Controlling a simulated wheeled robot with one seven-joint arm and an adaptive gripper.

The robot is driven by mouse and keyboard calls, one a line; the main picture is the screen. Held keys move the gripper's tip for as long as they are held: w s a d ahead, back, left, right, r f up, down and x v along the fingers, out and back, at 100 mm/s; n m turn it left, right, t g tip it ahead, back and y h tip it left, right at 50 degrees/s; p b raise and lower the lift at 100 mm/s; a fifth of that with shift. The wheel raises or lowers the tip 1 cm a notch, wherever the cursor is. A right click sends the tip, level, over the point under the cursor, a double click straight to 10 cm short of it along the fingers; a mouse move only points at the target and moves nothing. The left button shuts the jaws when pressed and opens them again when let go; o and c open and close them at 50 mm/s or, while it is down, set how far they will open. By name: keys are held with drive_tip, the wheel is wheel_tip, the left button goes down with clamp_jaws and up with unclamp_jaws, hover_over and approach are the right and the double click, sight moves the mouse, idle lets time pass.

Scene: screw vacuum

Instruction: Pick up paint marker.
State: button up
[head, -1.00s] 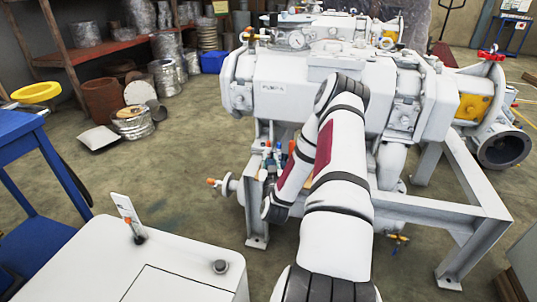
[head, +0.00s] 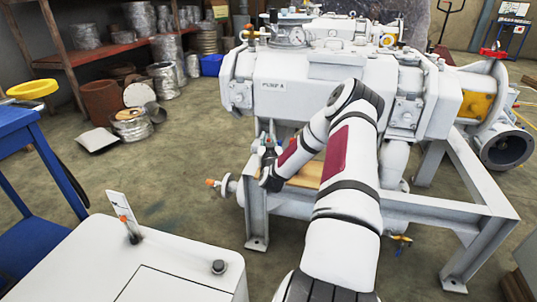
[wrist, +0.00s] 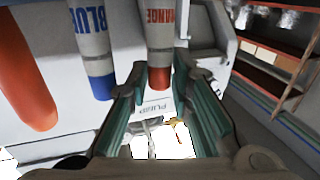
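In the wrist view, a grey marker (wrist: 161,35) lettered ORANGE, with an orange-red end, lies between the fingertips of my gripper (wrist: 161,78). My gripper is open, with a finger on either side of that end and small gaps showing. A second marker (wrist: 92,45), lettered BLUE with a blue end, is just left of it. A thick orange-red rounded object (wrist: 25,70) is farther left, probably another marker. In the head view my gripper (head: 268,146) is beside the pump's front left, and the markers are mostly hidden or too small to tell apart.
The white pump (head: 325,88) labelled PUMP A stands close behind my gripper on a grey steel frame (head: 257,215). A wooden board (head: 308,175) shows beneath my arm. A blue table (head: 35,185) is at the left.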

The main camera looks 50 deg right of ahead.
drive_tip(key=shift+c, duration=0.2)
clamp_jaws()
drive_tip(key=shift+r, duration=0.1)
